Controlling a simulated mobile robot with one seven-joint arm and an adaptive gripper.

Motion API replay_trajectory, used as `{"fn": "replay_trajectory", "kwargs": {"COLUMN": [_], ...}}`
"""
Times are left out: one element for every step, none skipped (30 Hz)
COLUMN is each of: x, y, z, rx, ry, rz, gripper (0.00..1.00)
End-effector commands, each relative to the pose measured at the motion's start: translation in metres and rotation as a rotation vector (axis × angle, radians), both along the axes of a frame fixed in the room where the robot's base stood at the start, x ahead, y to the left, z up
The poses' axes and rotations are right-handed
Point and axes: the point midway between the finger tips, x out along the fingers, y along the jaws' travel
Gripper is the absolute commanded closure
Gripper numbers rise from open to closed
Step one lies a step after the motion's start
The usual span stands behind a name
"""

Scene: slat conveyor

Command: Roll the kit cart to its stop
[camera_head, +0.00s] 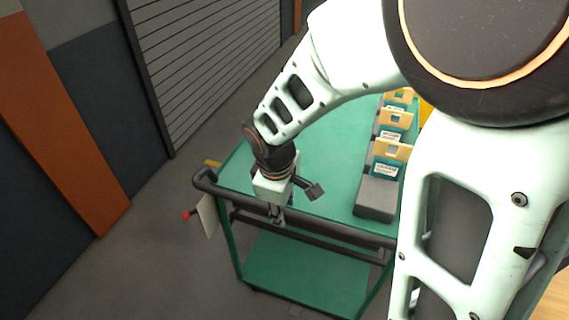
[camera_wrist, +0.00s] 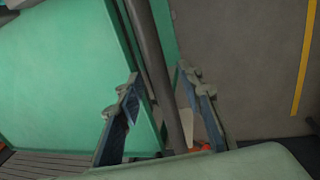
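The kit cart (camera_head: 325,135) is green, with a flat top and a lower shelf (camera_head: 300,270). Its green deck fills the left of the wrist view (camera_wrist: 60,75). A dark push handle (camera_head: 205,178) runs along its near end; the bar also shows in the wrist view (camera_wrist: 157,75). My gripper (camera_head: 277,217) is at this handle, pointing down. In the wrist view its two fingers (camera_wrist: 160,98) are apart, one on each side of the bar, with a visible gap. No clear contact shows. I cannot identify the cart's stop in either view.
A dark rack with tan and teal kit pieces (camera_head: 391,152) stands on the cart's right side. A grey shutter (camera_head: 210,60) and an orange post (camera_head: 60,120) are at the left. Grey floor (camera_head: 150,260) lies open at the left. A yellow floor line (camera_wrist: 304,65) shows right.

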Motion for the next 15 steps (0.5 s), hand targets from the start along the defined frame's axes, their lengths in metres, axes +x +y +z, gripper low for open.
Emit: {"fn": "replay_trajectory", "kwargs": {"x": [0.0003,0.0003,0.0003,0.0002,0.0003,0.0003,0.0002,0.0002,0.0002,0.0002,0.0002,0.0002,0.0002,0.0002,0.0001], "y": [0.0,0.0,0.0,-0.0001,-0.0001,-0.0001,-0.0001,-0.0001,-0.0001,-0.0002,-0.0002,-0.0002,-0.0002,-0.0002,-0.0001], "z": [-0.0005,-0.0004,-0.0002,-0.0001,0.0001,0.0001,0.0,0.0,0.0,0.0,0.0,0.0,0.0,0.0,0.0], "rx": [0.0,0.0,0.0,0.0,0.0,0.0,0.0,0.0,0.0,0.0,0.0,0.0,0.0,0.0,0.0], "ry": [0.0,0.0,0.0,0.0,0.0,0.0,0.0,0.0,0.0,0.0,0.0,0.0,0.0,0.0,0.0], "rz": [0.0,0.0,0.0,0.0,0.0,0.0,0.0,0.0,0.0,0.0,0.0,0.0,0.0,0.0,0.0], "gripper": [0.66,0.66,0.66,0.66,0.66,0.66,0.66,0.69,0.73,0.77,0.8,0.84,0.88,0.91,0.95]}}
